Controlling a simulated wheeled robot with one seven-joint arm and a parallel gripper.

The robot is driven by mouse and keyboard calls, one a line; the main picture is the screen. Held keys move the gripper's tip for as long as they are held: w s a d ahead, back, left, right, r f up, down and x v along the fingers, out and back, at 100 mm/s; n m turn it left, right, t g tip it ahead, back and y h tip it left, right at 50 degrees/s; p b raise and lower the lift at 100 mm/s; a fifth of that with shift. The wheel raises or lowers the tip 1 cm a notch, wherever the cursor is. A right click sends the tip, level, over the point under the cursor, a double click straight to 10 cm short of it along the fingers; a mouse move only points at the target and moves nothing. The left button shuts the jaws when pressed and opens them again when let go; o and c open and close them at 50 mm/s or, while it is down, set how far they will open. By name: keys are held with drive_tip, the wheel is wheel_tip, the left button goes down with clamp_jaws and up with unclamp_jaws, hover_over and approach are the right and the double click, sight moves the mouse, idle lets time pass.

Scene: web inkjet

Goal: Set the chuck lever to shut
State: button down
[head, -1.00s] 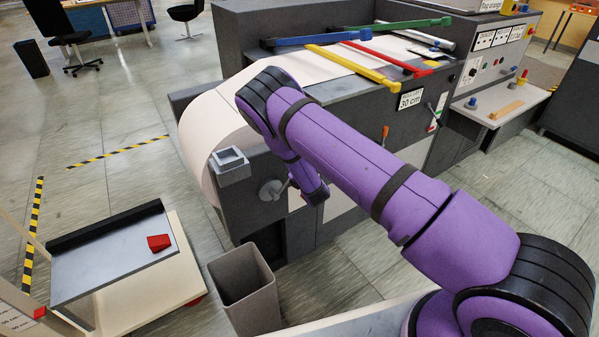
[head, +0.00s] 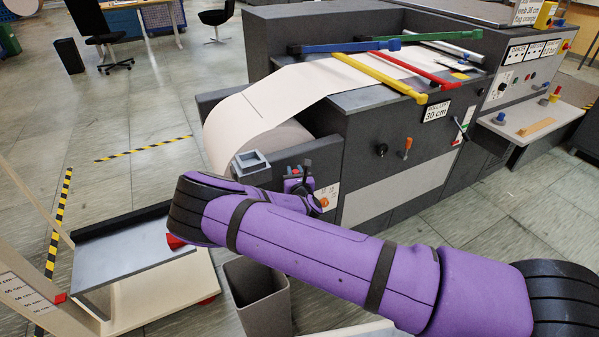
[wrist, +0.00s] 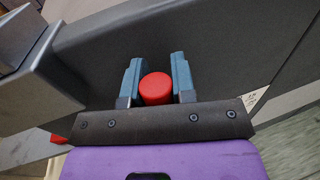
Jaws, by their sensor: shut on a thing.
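A round red knob (wrist: 157,88), apparently the end of the chuck lever, sits between the two blue-grey fingers of my gripper (wrist: 158,64) in the wrist view. The fingers are shut on it from both sides. In the head view my gripper (head: 297,183) is at the front of the machine's roll stand, with a small bit of red showing at it. The lever's shaft and hub are hidden behind my gripper and arm, so its angle cannot be told.
The paper roll (head: 232,128) is just behind my gripper. A grey square cup (head: 251,168) is close on its left. An orange knob (head: 324,202) is close on its right. A grey bin (head: 258,300) and a low cart with a tray (head: 120,262) stand below.

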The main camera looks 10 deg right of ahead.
drive_tip(key=shift+s+a+f+n, duration=0.1)
drive_tip(key=shift+s+a+n, duration=0.05)
drive_tip(key=shift+a+n, duration=0.15)
drive_tip(key=c, duration=0.9)
unclamp_jaws()
drive_tip(key=shift+a, duration=0.1)
drive_tip(key=shift+c, duration=0.2)
drive_tip(key=shift+s, duration=0.1)
drive_tip(key=s, duration=1)
drive_tip(key=shift+s+d, duration=0.3)
drive_tip(key=shift+d, duration=0.05)
